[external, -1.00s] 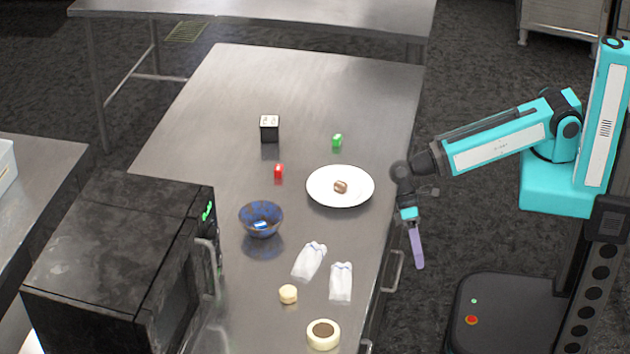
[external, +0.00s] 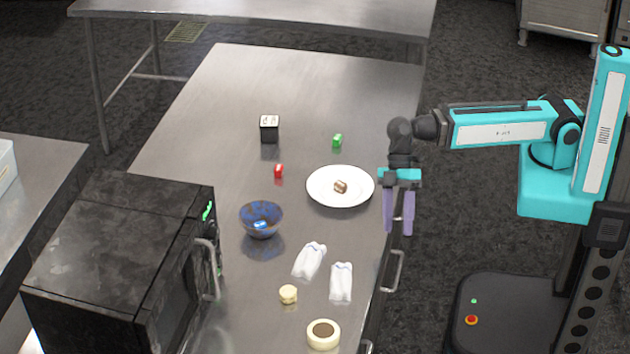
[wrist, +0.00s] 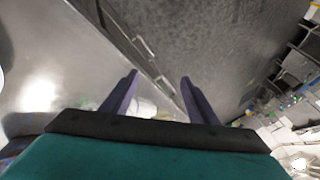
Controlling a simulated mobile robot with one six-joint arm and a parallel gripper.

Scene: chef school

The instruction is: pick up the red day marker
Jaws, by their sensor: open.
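My gripper (external: 398,233) hangs at the table's right edge, to the right of the plate and well apart from the red marker. Its two purple fingers point down and are spread open, with nothing between them. In the wrist view my gripper (wrist: 158,82) also shows open, over the table edge and the drawer handles. I do not see the red marker there.
A white plate (external: 322,196) holding a brown piece stands between my gripper and the marker. The table's far end is clear.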

